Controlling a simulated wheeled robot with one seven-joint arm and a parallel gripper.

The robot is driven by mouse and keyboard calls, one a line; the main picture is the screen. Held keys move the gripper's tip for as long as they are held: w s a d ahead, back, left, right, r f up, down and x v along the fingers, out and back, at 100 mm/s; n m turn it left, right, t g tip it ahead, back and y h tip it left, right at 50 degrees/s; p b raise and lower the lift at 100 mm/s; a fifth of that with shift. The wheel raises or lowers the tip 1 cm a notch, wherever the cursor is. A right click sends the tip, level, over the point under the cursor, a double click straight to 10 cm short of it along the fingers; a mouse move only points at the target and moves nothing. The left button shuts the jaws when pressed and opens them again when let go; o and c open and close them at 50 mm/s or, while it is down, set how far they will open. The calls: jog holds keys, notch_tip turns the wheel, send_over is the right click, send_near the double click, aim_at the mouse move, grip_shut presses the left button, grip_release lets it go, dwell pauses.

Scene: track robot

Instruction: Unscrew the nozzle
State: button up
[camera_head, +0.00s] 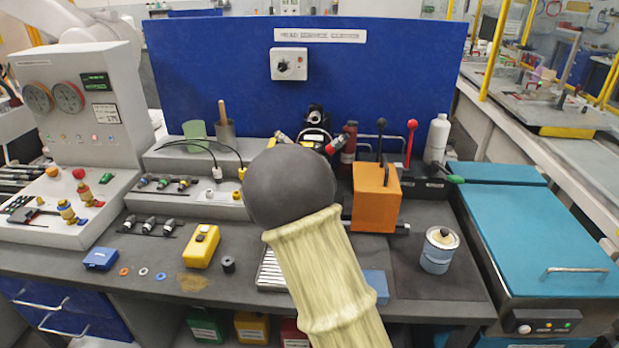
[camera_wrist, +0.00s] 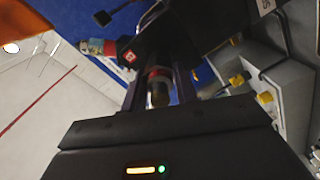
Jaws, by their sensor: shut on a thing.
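The nozzle (camera_wrist: 159,88), a short dark cylinder with a red ring and a brass-coloured end, is in the middle of the wrist view. My gripper (camera_wrist: 160,78) is shut on it, with one dark finger on each side. The nozzle appears to sit against a black head (camera_wrist: 205,28); whether the thread is engaged cannot be seen. In the head view the black head (camera_head: 316,135) stands before the blue panel, with a red-and-black fitting (camera_head: 338,143) on its right side.
An orange block (camera_head: 375,200) with levers stands right of my arm. A white bottle (camera_head: 437,138) and a small tin (camera_head: 440,250) are farther right. A yellow box (camera_head: 201,246) and a blue box (camera_head: 101,258) lie on the left bench. Black hoses (camera_head: 205,146) arch left of the head.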

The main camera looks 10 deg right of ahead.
jog(key=shift+n+p, duration=2)
jog(key=shift+n, duration=0.6)
jog(key=o, duration=1.2)
jog(key=shift+c, duration=0.2)
jog(key=shift+s, duration=0.1)
jog(key=p+v, duration=0.3)
jog(key=v, duration=1.1)
jog(key=shift+s+a+r, duration=0.25)
jog(key=shift+s+a, duration=0.05)
jog(key=shift+s, duration=0.05)
jog(key=p+v, duration=0.2)
jog(key=p, duration=0.5)
jog(key=shift+s+d+f, duration=0.15)
jog(key=shift+s+f, duration=0.05)
jog(key=shift+s, duration=0.05)
